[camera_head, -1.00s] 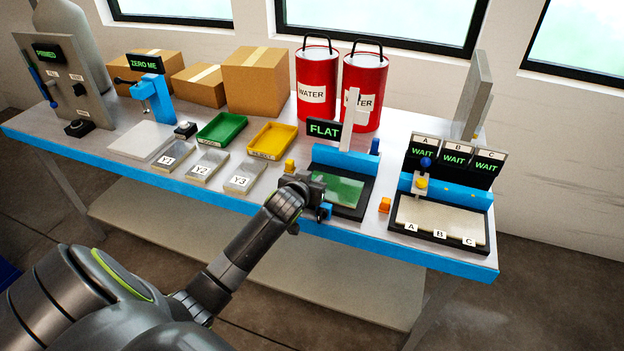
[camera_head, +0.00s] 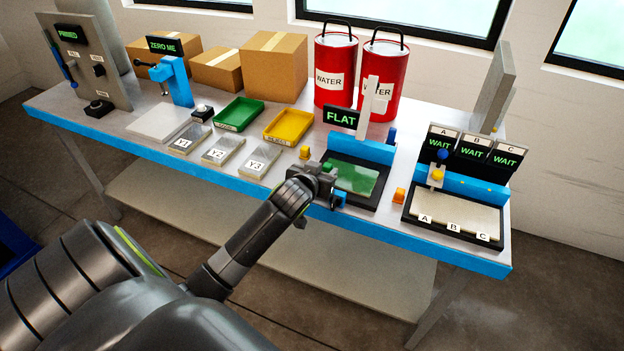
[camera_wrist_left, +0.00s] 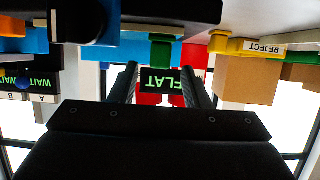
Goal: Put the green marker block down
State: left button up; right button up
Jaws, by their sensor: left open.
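The green marker block (camera_wrist_left: 161,52) shows in the left wrist view, which is upside down. My left gripper (camera_wrist_left: 160,82) is open. Its two dark fingers lie to either side of the block in that picture, and I see no contact. In the head view my left gripper (camera_head: 328,178) is low over the table, at the left side of the black-framed bath (camera_head: 372,200), and mostly hides the block. My right gripper is not in view.
A yellow block (camera_head: 305,153) stands just behind my left gripper. An orange block (camera_head: 399,196) is right of the bath. Plates Y1 to Y3 (camera_head: 222,150) and the yellow tray (camera_head: 290,125) lie to the left. The A-B-C station (camera_head: 456,230) stands at the right.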

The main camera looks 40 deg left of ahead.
pick_arm(q)
jog(key=v, duration=0.8)
dwell(0.4)
jog(key=s+d+f+m+g, duration=0.1)
jog(key=s+d+f+g, duration=0.2)
jog(key=s, duration=0.6)
jog(key=s+d+f+g+h, duration=0.1)
jog(key=s+f+g, duration=0.3)
jog(key=s, duration=0.6)
jog(key=s+d+f+m+g, duration=0.1)
jog(key=s+f+g, duration=0.1)
jog(key=s+f, duration=0.5)
notch_tip(320, 180, down, 23)
jog(key=s+a+g, duration=0.1)
jog(key=s+g, duration=0.1)
jog(key=s+d+f+h, duration=0.1)
jog(key=s+f, duration=1.3)
jog(key=shift+s+f+g, duration=0.35)
jog(key=shift+s+g, duration=0.05)
